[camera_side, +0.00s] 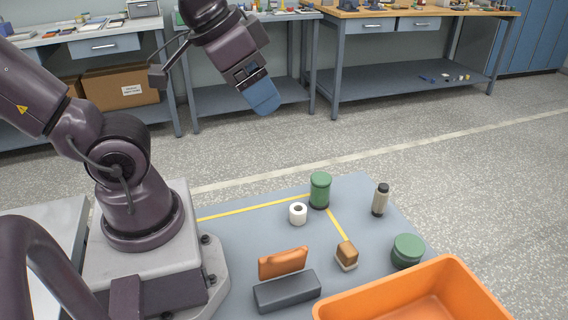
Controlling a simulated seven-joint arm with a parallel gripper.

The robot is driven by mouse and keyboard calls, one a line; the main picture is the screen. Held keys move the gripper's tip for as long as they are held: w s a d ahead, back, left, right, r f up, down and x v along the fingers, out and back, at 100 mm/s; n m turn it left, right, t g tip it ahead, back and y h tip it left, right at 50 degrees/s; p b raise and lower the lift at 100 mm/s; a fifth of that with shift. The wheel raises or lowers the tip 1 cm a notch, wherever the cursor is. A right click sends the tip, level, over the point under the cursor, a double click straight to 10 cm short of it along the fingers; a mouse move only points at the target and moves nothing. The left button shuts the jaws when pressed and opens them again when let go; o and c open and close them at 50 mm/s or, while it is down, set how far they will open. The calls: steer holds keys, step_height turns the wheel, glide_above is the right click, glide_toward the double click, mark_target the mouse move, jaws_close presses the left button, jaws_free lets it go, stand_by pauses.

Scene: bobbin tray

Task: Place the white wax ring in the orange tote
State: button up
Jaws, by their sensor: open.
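The white wax ring (298,213) sits on the blue-grey work surface, left of a tall green container. It is a short white cylinder with a dark hole facing up toward the camera. The orange tote (451,266) stands at the front right, its near part cut off by the picture's lower edge; the part of its inside that shows is empty. My gripper (264,108) is raised high above and behind the work surface, pointing down and to the right. It is open, holds nothing visible and is well apart from the ring. Its gap is not clear from this side.
The tall green container (320,190) stands close by the ring. The surface left of the ring is clear.

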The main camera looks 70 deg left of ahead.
steer(key=m+g, duration=0.6)
steer(key=m, duration=1.5)
glide_above(298, 212)
steer(key=a, duration=0.1)
step_height(298, 212, down, 22)
steer(key=f, duration=0.1)
step_height(298, 212, down, 7)
steer(key=shift+a+r, duration=0.15)
steer(key=shift+w+f, duration=0.15)
steer(key=shift+f, duration=1.2)
steer(key=shift+w+f, duration=0.15)
steer(key=shift+f, duration=1.15)
